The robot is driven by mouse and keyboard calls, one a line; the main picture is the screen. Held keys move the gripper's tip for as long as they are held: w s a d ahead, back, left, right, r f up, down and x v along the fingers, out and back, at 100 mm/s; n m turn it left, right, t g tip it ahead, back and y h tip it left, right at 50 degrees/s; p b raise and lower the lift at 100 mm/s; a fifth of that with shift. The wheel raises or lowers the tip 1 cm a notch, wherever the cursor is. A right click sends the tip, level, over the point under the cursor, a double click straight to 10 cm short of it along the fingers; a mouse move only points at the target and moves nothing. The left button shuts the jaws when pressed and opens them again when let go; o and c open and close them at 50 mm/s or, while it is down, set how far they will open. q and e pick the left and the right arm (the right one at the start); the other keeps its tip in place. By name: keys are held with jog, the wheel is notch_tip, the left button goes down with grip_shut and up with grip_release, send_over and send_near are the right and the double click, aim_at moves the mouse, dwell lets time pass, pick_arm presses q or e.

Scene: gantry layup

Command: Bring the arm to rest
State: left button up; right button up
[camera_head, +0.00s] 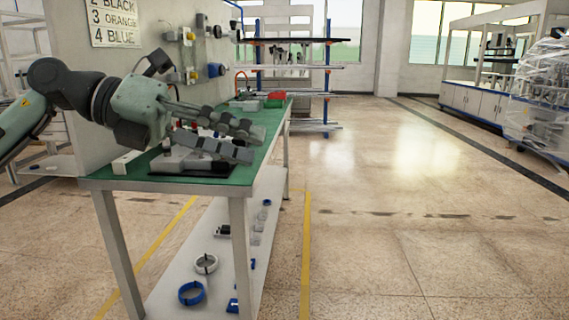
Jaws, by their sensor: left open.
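My left arm comes in from the left, grey-green with dark joints. Its left gripper (248,143) is over the near part of the green-topped workbench (130,173). The fingers are spread apart, pointing right, with nothing seen between them. Below the gripper a grey and black device (188,163) lies on the bench top, partly hidden by the fingers. I cannot tell whether the fingers touch it. My right gripper is not in view.
A wall panel with a sign (115,22) and fittings (190,76) stands behind the bench. A red bin (277,95) is at the bench's far end. A lower shelf holds a blue ring (191,293). The floor to the right is clear up to a wrapped load (540,95).

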pick_arm(q)
jog(key=w+d+r+n+t+h, duration=0.2)
jog(key=w+n+t+h, duration=0.45)
jog(key=n, duration=0.25)
jog(key=w+a+f+n+t+y, duration=0.6)
jog(key=a+f+n+t+y, duration=0.15)
jog(key=n+t, duration=0.45)
jog(key=a+f+n+g+y, duration=0.1)
jog(key=a+f+n+y, duration=0.3)
jog(key=f, duration=0.4)
jog(key=a+f+n+g+y, duration=0.1)
jog(key=a+f+n+y, duration=0.25)
jog(key=f+n, duration=0.35)
jog(key=a+f+n+g+y, duration=0.1)
jog(key=a+f+n+y, duration=0.3)
jog(key=f, duration=0.4)
jog(key=s+a+f+n+g+y+p, duration=0.15)
jog(key=s+f+g, duration=0.25)
jog(key=s+f, duration=0.45)
jog(key=s+a+f+n+g+y+b, duration=0.1)
jog(key=s+a+f+n+g+y, duration=0.3)
jog(key=f, duration=0.8)
jog(key=s+d+f+g+h, duration=0.1)
jog(key=s+f+g, duration=0.2)
jog(key=s, duration=0.6)
jog(key=s+d+f+g+h, duration=0.1)
jog(key=s+f+g, duration=0.2)
jog(key=s+f, duration=0.5)
jog(key=shift+s+h+p, duration=0.3)
jog(key=shift+s, duration=0.7)
